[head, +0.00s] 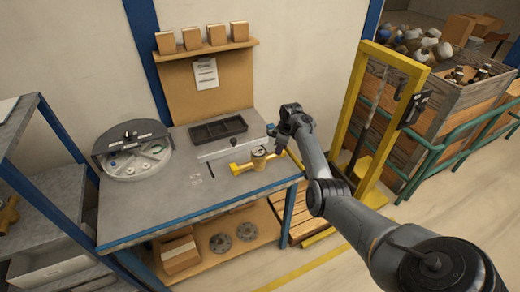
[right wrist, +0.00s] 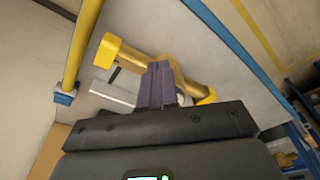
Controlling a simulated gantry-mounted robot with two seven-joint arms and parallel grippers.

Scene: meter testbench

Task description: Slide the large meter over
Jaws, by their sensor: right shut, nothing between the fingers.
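The large meter (head: 258,160) is a brass body with a round dial on top and yellow ends. It lies on the grey bench top near the right end, in front of a pale grey block. My right gripper (head: 274,131) is at the meter's back right side. In the right wrist view its dark fingers (right wrist: 160,82) are shut together and empty, in front of the meter (right wrist: 145,60) and hiding part of its middle. I cannot tell whether the fingers touch the meter. My left gripper is not in view.
A round grey fixture (head: 132,165) stands at the bench's left end. The bench middle (head: 185,195) is mostly clear. A yellow lift frame (head: 362,115) stands right of the bench.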

